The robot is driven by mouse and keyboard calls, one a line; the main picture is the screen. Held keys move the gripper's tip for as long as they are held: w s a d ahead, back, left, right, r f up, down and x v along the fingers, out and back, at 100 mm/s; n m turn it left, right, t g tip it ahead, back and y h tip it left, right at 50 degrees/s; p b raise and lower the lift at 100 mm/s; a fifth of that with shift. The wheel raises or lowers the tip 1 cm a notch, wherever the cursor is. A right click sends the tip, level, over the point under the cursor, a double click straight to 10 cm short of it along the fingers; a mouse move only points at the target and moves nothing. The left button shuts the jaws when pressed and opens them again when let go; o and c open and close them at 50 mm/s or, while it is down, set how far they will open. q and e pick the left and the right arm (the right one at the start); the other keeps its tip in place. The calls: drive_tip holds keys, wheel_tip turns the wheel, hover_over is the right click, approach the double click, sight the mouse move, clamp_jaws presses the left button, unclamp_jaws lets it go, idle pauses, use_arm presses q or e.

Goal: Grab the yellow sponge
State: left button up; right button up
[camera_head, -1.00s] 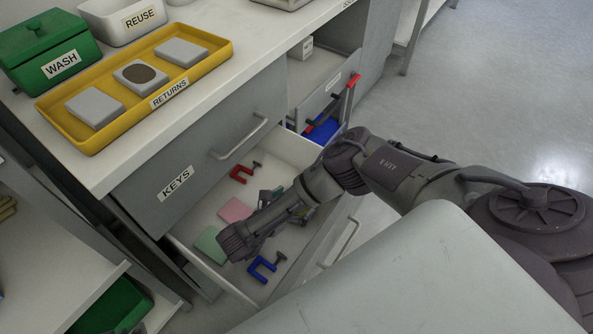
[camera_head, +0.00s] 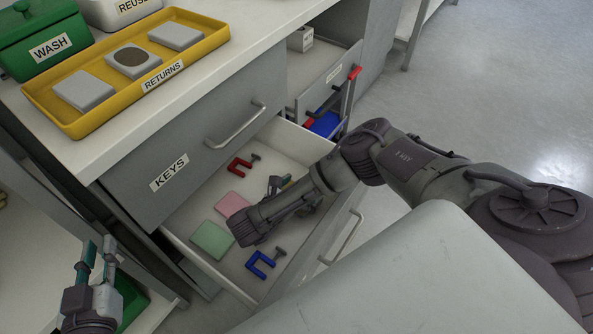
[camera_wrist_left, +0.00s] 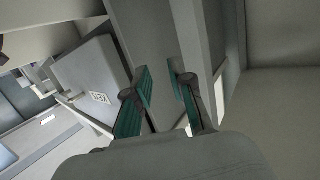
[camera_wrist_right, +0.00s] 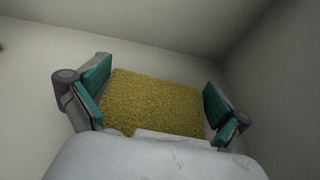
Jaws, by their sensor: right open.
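The yellow sponge (camera_wrist_right: 155,102) lies on a pale surface in the right wrist view, between the two teal fingers of my right gripper (camera_wrist_right: 158,92). The fingers stand apart at its left and right sides, with a small gap at the right. In the head view my right gripper (camera_head: 284,184) is low in the open drawer (camera_head: 190,228), and my own arm hides the sponge there. My left gripper (camera_head: 97,252) is at the lower left, fingers up, open and empty. In the left wrist view its fingers (camera_wrist_left: 160,82) are also apart.
A pink sponge (camera_head: 232,205), a green sponge (camera_head: 212,238), a red clamp (camera_head: 240,166) and a blue clamp (camera_head: 262,262) lie in the drawer. Above are the KEYS drawer front (camera_head: 205,150) and the yellow RETURNS tray (camera_head: 75,128). A green bin (camera_head: 130,300) is beside my left gripper.

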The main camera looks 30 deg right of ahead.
drive_tip(key=shift+c, duration=0.2)
drive_tip(key=c, duration=0.5)
drive_tip(key=shift+o, duration=0.2)
